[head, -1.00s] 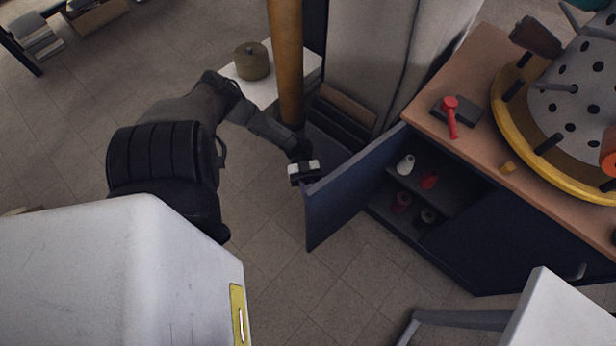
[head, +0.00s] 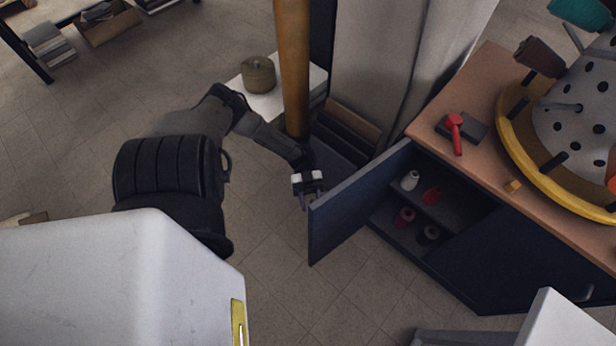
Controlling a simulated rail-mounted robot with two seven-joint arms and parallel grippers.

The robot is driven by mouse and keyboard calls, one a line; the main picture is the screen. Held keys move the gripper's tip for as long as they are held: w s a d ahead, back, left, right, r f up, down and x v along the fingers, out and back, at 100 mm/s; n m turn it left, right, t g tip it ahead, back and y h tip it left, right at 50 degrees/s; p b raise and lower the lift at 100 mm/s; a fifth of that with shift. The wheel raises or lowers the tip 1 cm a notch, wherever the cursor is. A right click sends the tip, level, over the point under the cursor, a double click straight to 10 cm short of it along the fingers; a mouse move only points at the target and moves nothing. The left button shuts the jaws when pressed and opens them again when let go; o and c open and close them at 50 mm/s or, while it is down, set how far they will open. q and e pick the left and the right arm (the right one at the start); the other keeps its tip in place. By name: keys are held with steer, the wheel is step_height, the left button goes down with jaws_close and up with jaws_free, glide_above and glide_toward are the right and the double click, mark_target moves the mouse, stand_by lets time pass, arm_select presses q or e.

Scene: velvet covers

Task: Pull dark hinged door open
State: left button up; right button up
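The dark blue hinged door (head: 355,207) of the cabinet under the workbench stands wide open, swung out to the left. Its hinge side is at the cabinet's left end and its free edge points toward my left arm. My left gripper (head: 307,192) is at the upper corner of that free edge, with its fingers pointing down. The fingers are small and partly lost against the door, so I cannot tell whether they touch or grip it. No handle on this door is visible. My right gripper is out of view.
Inside the cabinet (head: 465,212), a white spool (head: 409,180) and several reddish and dark ones stand on shelves. A wooden post (head: 292,70) rises just behind my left gripper. The tiled floor (head: 290,280) in front of the door is clear.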

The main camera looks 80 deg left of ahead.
arm_select(q)
steer(key=a+b, duration=0.1)
steer(key=a, duration=1.1)
steer(key=shift+s+a+b, duration=0.15)
steer(key=shift+a+b, duration=0.1)
steer(key=shift+b, duration=0.05)
